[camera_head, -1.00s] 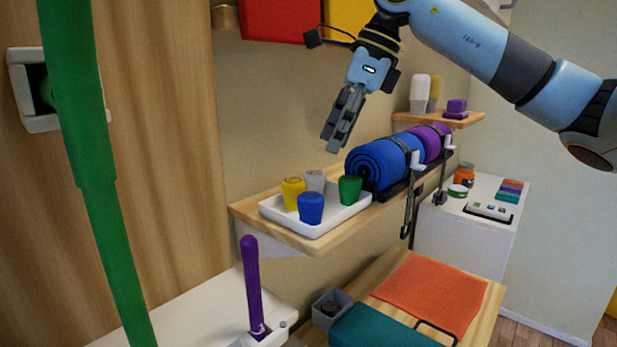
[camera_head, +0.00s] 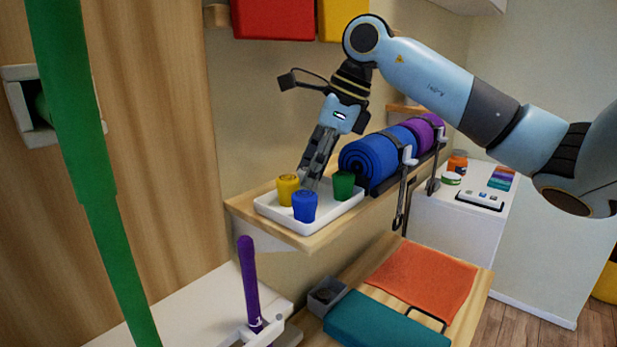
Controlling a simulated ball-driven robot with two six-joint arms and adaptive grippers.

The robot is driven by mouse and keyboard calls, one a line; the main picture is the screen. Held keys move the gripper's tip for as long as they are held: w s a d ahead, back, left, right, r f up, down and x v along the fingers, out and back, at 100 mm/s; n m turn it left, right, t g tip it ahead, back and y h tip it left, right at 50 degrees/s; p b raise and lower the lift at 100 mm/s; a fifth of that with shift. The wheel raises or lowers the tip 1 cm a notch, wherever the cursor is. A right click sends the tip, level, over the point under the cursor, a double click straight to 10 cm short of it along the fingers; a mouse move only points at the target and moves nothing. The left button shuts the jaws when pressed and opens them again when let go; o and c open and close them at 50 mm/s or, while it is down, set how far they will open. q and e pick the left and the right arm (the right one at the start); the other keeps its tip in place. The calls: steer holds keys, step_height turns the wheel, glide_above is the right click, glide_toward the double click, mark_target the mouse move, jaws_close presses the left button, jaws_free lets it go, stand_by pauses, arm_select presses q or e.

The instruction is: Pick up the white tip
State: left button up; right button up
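The white tray (camera_head: 333,217) on the wooden wall shelf holds a yellow tip (camera_head: 288,190), a blue tip (camera_head: 305,206) and a green tip (camera_head: 343,186). The light grey-white tip stood between the yellow and green ones at the back of the tray; now my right gripper covers that spot and I cannot make the tip out. My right gripper (camera_head: 310,184) points down into the tray, its fingertips just behind the blue tip. Whether its fingers are apart or touch the white tip cannot be told. My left gripper is not in view.
Rolled blue mats (camera_head: 372,162) and a purple mat (camera_head: 427,135) lie on the shelf right of the tray. A purple stick (camera_head: 249,282) stands upright below, a green band (camera_head: 92,190) hangs at the left. An orange towel (camera_head: 425,282) lies on the lower bench.

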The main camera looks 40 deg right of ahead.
mark_target(306, 168)
steer(key=shift+c, duration=1.2)
steer(key=shift+r, duration=0.15)
steer(key=shift+r, duration=0.3)
steer(key=b+v, duration=0.2)
steer(key=v, duration=0.1)
steer(key=shift+w+a+r, duration=0.15)
steer(key=shift+w+r, duration=0.05)
steer(key=shift+r, duration=0.05)
steer(key=s, duration=0.1)
steer(key=s+r+b, duration=0.1)
steer(key=s+d+r+b, duration=0.1)
steer(key=shift+s, duration=0.35)
steer(key=s+r+b, duration=0.1)
steer(key=s+b, duration=0.1)
steer(key=b, duration=0.2)
steer(key=s+d+r+b, duration=0.1)
steer(key=s+r+b, duration=0.1)
steer(key=b, duration=0.2)
steer(key=s+r+b, duration=0.1)
steer(key=s+b, duration=0.2)
steer(key=b, duration=0.2)
steer(key=shift+d+r, duration=0.3)
steer(key=shift+r, duration=0.1)
